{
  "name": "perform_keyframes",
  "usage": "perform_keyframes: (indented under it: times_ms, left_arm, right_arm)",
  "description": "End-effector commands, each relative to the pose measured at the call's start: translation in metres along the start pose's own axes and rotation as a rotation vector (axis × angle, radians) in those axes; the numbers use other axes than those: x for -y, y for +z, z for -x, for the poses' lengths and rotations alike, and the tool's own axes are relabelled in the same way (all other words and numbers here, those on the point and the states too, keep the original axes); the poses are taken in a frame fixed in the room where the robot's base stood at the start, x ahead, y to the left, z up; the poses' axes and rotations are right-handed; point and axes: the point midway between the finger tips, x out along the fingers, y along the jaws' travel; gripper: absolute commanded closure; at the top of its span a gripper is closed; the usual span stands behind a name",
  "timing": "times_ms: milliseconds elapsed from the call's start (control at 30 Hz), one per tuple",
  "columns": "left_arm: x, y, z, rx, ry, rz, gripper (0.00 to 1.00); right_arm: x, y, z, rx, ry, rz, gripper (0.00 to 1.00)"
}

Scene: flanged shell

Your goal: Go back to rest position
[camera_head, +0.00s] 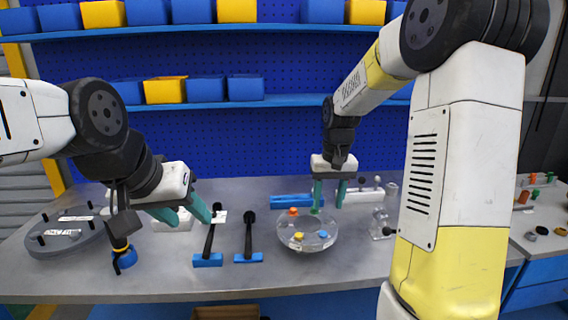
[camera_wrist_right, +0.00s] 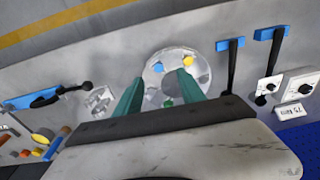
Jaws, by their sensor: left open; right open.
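My left gripper (camera_head: 199,212) hangs over the left part of the bench with its teal fingers apart and nothing between them. My right gripper (camera_head: 327,196) points down above the far side of the clear flanged shell (camera_head: 285,236). Its teal fingers are apart and empty, and they also show in the right wrist view (camera_wrist_right: 158,90). The shell is a round transparent dish on the bench with orange, yellow, blue and green pieces around it. In the right wrist view the shell (camera_wrist_right: 150,72) lies beyond the fingertips. I cannot tell the exact gap between fingers and shell.
A grey round fixture (camera_head: 65,240) is at the far left. Shelves with blue and yellow bins (camera_head: 165,90) run behind. The front bench strip is clear.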

Motion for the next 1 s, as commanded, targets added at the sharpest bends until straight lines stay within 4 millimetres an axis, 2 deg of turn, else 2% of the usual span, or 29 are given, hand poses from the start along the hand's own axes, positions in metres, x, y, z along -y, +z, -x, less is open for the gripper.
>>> perform_keyframes:
  times_ms: [33, 100, 300, 400, 600, 700, 833, 1000]
  left_arm:
    - [0.000, 0.000, 0.000, 0.000, 0.000, 0.000, 0.53]
    - [0.000, 0.000, 0.000, 0.000, 0.000, 0.000, 0.53]
    - [0.000, 0.000, 0.000, 0.000, 0.000, 0.000, 0.53]
    - [0.000, 0.000, 0.000, 0.000, 0.000, 0.000, 0.53]
    - [0.000, 0.000, 0.000, 0.000, 0.000, 0.000, 0.53]
    - [0.000, 0.000, 0.000, 0.000, 0.000, 0.000, 0.53]
    - [0.000, 0.000, 0.000, 0.000, 0.000, 0.000, 0.53]
    - [0.000, 0.000, 0.000, 0.000, 0.000, 0.000, 0.53]
  right_arm:
    - [0.002, 0.013, 0.022, -0.041, -0.013, -0.001, 0.53]
    - [0.005, 0.032, 0.046, -0.089, -0.031, 0.000, 0.53]
    - [0.014, 0.092, 0.097, -0.225, -0.079, 0.007, 0.53]
    - [0.018, 0.124, 0.114, -0.294, -0.098, 0.011, 0.53]
    - [0.026, 0.177, 0.128, -0.410, -0.128, 0.021, 0.53]
    - [0.029, 0.193, 0.129, -0.445, -0.136, 0.023, 0.53]
    - [0.030, 0.203, 0.129, -0.466, -0.140, 0.026, 0.53]
    - [0.031, 0.204, 0.129, -0.470, -0.141, 0.026, 0.53]
